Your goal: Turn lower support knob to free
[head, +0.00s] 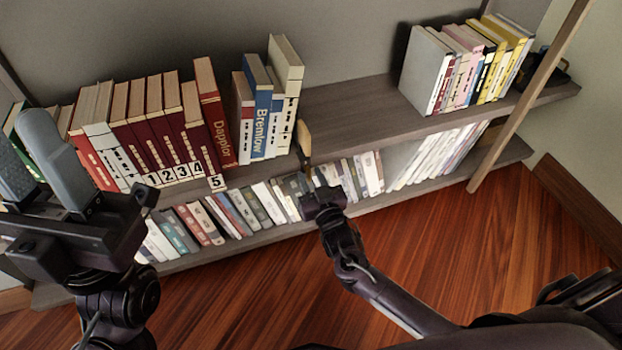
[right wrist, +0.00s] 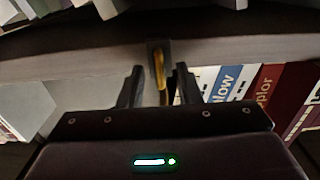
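A small tan upright piece with a dark stem (head: 304,138) stands at the shelf's front edge, right of the blue and white books. It looks like the support knob, but I cannot be sure. In the right wrist view a yellow strip on a dark bracket (right wrist: 158,68) shows between the fingers. My right gripper (head: 312,184) is just below and in front of it. The fingers (right wrist: 158,82) are apart, one on each side of the strip; I cannot tell whether they touch it. My left gripper (head: 24,142) is raised at the left, open and empty.
The upper shelf (head: 355,112) is bare between the left books and a right group (head: 465,65). The lower shelf (head: 215,252) holds a row of books close behind my right gripper. A slanted wooden post (head: 530,95) stands at the right. Floor in front is clear.

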